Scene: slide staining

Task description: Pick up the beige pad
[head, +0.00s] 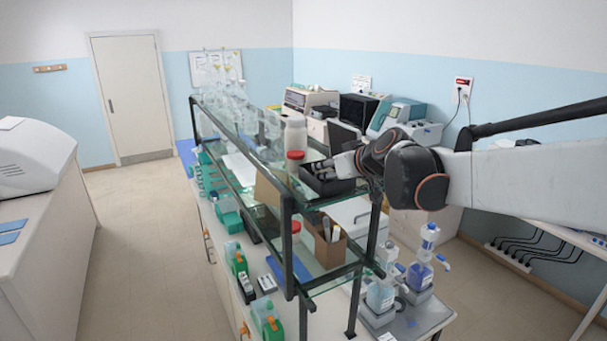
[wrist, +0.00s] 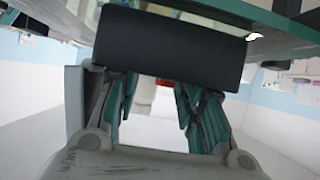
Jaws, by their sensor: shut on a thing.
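I cannot make out a beige pad for certain in either view. My gripper (wrist: 160,100) reaches in from the right over the glass shelf in the head view (head: 338,172). Its teal and black fingers stand apart in the wrist view. A dark grey block (wrist: 172,47) lies across the fingertips and hides their ends. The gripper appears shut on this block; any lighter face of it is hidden. In the head view a dark shape (head: 322,182) shows at the gripper's end, close to the shelf top. A tan upright board (head: 268,192) stands below the shelf top, left of the gripper.
A white jar (head: 295,135) and a red-capped bottle (head: 295,158) stand just left of my gripper. The glass shelf's dark frame (head: 287,215) is close below. A cardboard box (head: 328,248) sits on the lower shelf. Blue-liquid bottles (head: 420,275) stand at the bench's right end.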

